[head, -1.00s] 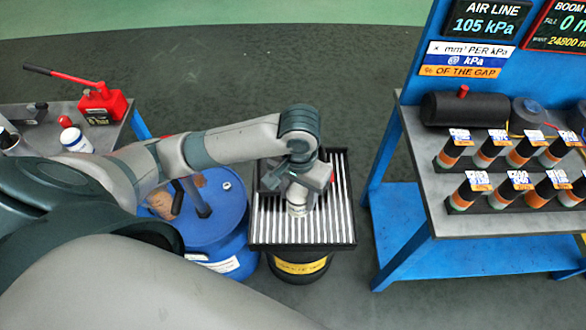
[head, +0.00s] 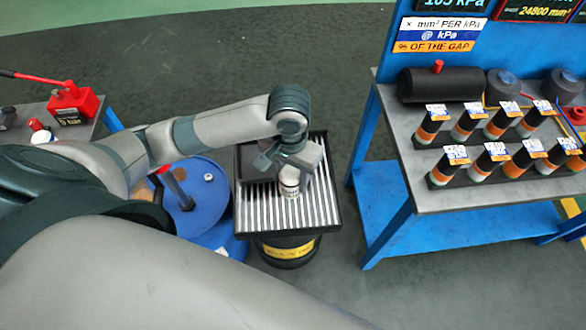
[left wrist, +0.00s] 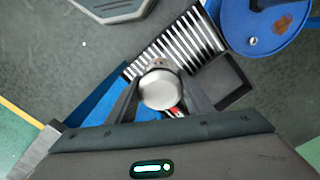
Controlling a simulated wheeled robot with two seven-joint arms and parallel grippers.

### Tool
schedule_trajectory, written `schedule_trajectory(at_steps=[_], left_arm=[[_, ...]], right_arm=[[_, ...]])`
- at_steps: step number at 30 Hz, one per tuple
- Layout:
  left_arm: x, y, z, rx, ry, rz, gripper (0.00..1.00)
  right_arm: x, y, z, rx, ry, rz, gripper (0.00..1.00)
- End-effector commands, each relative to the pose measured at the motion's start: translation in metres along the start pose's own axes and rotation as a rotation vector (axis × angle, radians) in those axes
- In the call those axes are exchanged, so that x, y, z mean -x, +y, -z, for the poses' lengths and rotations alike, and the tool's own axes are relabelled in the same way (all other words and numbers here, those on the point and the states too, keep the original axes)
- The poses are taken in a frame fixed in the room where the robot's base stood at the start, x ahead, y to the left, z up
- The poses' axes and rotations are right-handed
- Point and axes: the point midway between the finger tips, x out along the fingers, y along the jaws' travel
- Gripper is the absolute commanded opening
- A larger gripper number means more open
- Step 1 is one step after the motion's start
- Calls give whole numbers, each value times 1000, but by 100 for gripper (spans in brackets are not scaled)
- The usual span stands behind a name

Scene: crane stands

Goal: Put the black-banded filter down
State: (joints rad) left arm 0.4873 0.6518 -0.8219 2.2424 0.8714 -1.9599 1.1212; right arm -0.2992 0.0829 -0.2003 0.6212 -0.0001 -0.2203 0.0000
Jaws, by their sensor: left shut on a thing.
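My left gripper (head: 287,166) is shut on a pale, short cylindrical filter (head: 289,183), held upright over the ribbed tray (head: 318,220). In the left wrist view the filter (left wrist: 161,90) shows its round silvery end between the dark fingers of the gripper (left wrist: 160,98). Its black band is too small to make out clearly. I cannot tell whether the filter's bottom touches the ribs. The tray has a black rim and a dark compartment at its back left. My right gripper is not in view.
The tray sits on a black drum (head: 288,256) with a yellow label. A blue drum (head: 205,190) stands close on its left. On the right, a blue-framed bench (head: 480,200) carries several orange-banded cylinders. A red jack (head: 72,103) stands at the left.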

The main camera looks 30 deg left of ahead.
Motion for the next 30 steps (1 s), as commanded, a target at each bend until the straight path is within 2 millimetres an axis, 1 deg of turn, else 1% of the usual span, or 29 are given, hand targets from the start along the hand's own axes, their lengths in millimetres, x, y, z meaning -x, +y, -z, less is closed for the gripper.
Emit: schedule_trajectory(at_steps=[5,13,17,20,23,26,30], left_arm=[[0,0,0,0,1,0,15],[0,0,0,-3,1,0,15],[-1,2,0,-37,0,-1,15],[-3,4,0,-101,-1,-1,15],[-6,8,0,-204,-2,-1,15],[-10,14,-1,-345,-3,-3,15],[-17,24,-2,-586,-4,-6,15]], right_arm=[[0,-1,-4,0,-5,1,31],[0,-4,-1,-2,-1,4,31],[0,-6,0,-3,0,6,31],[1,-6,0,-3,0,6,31],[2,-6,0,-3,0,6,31],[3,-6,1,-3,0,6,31],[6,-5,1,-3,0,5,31]])
